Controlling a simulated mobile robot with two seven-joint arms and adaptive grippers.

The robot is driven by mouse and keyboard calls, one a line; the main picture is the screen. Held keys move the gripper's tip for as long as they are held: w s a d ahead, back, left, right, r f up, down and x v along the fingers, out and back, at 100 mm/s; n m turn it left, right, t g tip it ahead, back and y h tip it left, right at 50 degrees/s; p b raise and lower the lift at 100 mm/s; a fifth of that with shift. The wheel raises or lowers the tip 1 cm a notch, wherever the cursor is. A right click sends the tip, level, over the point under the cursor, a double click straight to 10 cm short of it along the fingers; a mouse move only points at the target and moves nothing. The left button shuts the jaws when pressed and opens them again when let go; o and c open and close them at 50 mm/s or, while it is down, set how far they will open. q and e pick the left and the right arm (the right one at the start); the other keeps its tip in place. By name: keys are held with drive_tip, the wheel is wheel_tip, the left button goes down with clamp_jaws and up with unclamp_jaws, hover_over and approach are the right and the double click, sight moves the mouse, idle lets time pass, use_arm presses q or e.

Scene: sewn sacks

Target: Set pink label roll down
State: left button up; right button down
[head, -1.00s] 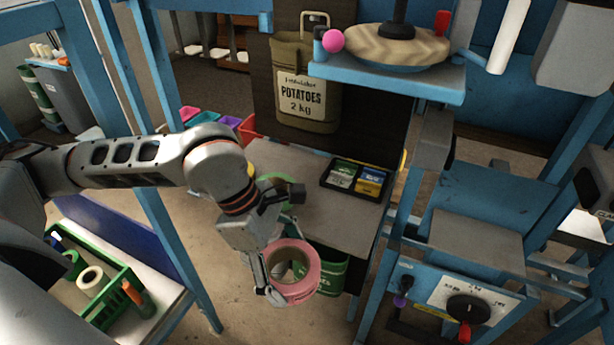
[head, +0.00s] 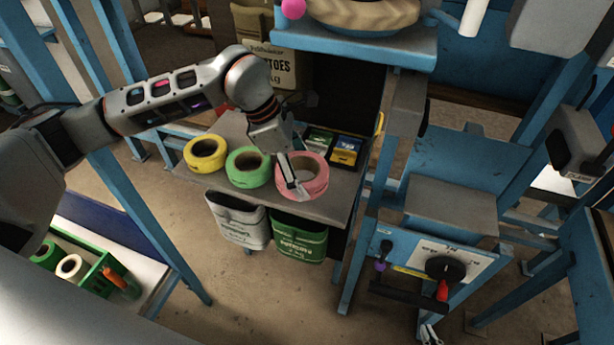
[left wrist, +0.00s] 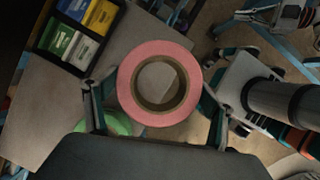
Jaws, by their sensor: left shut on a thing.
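The pink label roll (head: 317,183) is at the right end of the grey bench (head: 342,194), close to its front edge. My left gripper (head: 297,174) is shut on it. In the left wrist view the pink roll (left wrist: 183,57) sits between the two fingers of my left gripper (left wrist: 152,100), with its hole facing the camera. I cannot tell whether the roll touches the bench. What seems to be the tip of my right gripper (head: 430,335) shows at the bottom edge of the head view; its opening is unclear.
A green roll (head: 249,180) and a yellow roll (head: 204,167) lie in a row left of the pink one. A black tray with seed-like packets (head: 346,150) is behind. White (head: 238,228) and green (head: 300,247) sacks hang below the bench front. A blue frame stands right.

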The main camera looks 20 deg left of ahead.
sight(308, 168)
use_arm(q)
drive_tip(key=w, duration=0.3)
drive_tip(key=shift+w+d+r, duration=0.1)
drive_tip(key=shift+w, duration=0.3)
wheel_tip(308, 168, down, 3)
drive_tip(key=shift+s+r, duration=0.1)
drive_tip(key=shift+r, duration=0.1)
wheel_tip(308, 168, down, 4)
drive_tip(key=shift+f, duration=0.1)
drive_tip(key=shift+w+f+p, duration=0.15)
drive_tip(key=shift+w+p, duration=0.05)
drive_tip(key=shift+p, duration=0.15)
drive_tip(key=shift+f, duration=0.15)
drive_tip(key=o, duration=1.2)
drive_tip(key=shift+o, duration=0.2)
